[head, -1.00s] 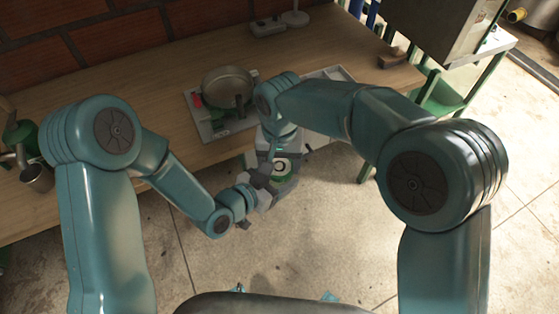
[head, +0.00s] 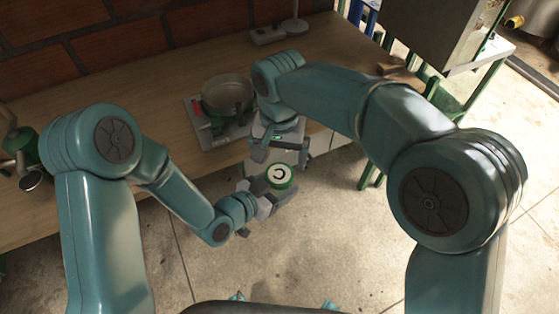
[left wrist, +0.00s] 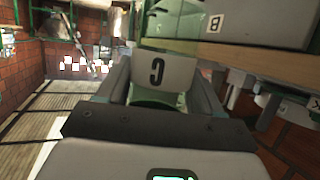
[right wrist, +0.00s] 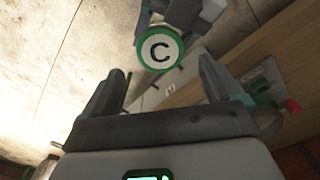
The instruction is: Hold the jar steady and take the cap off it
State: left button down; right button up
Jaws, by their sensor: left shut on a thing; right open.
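The jar (left wrist: 152,98) is green with a white label marked C. It is clamped between the fingers of my left gripper (head: 268,190), in front of the table's edge and above the floor. Its round cap (head: 280,175), white with a green rim and a C, faces up in the head view. The cap also shows beyond my fingertips in the right wrist view (right wrist: 160,52) and appears seated on the jar. My right gripper (head: 282,157) is open and empty, on the table side of the jar, apart from the cap.
A wooden table (head: 120,120) runs along the brick wall. A green-framed stand (head: 440,105) is at the right. Floor in front is clear.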

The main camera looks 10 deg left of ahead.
aim_at(279, 175)
jog(key=shift+r+m, duration=0.8)
jog(key=shift+r, duration=0.15)
notch_tip(279, 175, down, 8)
jog(key=shift+r, duration=0.1)
jog(key=c, duration=1.1)
jog(key=n, duration=0.2)
jog(key=shift+n, duration=0.4)
jog(key=o, duration=1.2)
